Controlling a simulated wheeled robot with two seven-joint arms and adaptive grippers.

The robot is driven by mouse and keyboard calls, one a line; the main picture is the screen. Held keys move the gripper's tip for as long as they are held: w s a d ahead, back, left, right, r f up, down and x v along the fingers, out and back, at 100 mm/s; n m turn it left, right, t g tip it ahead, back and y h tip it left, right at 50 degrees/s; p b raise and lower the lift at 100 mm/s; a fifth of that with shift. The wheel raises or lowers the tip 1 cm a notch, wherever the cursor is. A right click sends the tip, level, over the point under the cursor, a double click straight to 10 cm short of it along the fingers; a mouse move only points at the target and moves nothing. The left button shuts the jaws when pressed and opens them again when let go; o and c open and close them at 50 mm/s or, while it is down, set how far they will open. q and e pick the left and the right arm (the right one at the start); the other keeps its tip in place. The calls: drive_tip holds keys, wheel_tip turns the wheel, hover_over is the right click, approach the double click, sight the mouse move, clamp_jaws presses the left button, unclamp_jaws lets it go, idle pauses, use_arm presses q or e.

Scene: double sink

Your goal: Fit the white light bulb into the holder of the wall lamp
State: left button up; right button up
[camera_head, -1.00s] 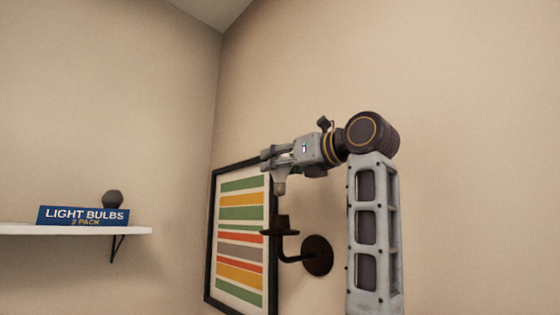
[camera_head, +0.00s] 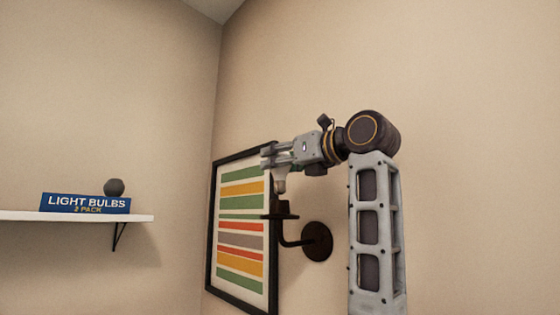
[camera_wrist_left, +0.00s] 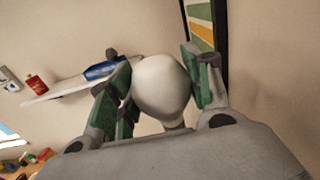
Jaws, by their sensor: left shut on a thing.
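My left gripper (camera_head: 268,158) is shut on the white light bulb (camera_wrist_left: 162,88), with one green-lined finger on each side of its round glass in the left wrist view. In the head view only the lower part of the bulb (camera_head: 280,185) shows below the fingers, pointing down. The dark holder of the wall lamp (camera_head: 282,209) is directly under it. The bulb's lower end appears to meet the top of the holder; I cannot tell whether it is inside. The lamp's round wall plate (camera_head: 317,241) is to the right. My right gripper is not in view.
A framed striped picture (camera_head: 240,232) hangs on the wall behind the lamp. A white shelf (camera_head: 70,217) at the left bears a blue light bulbs box (camera_head: 85,203) and a dark grey round thing (camera_head: 114,187). The wall above my gripper is bare.

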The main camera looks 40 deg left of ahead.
sight(285, 176)
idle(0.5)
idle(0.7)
use_arm(q)
drive_tip(key=shift+p, duration=0.4)
idle(0.4)
drive_tip(key=shift+f+b, duration=0.35)
drive_tip(key=shift+f, duration=0.1)
idle(0.5)
drive_tip(key=shift+f+b, duration=0.6)
drive_tip(key=shift+f, duration=0.2)
drive_tip(key=shift+f+b, duration=0.45)
drive_tip(key=shift+f, duration=0.25)
idle(0.5)
drive_tip(key=o, duration=0.9)
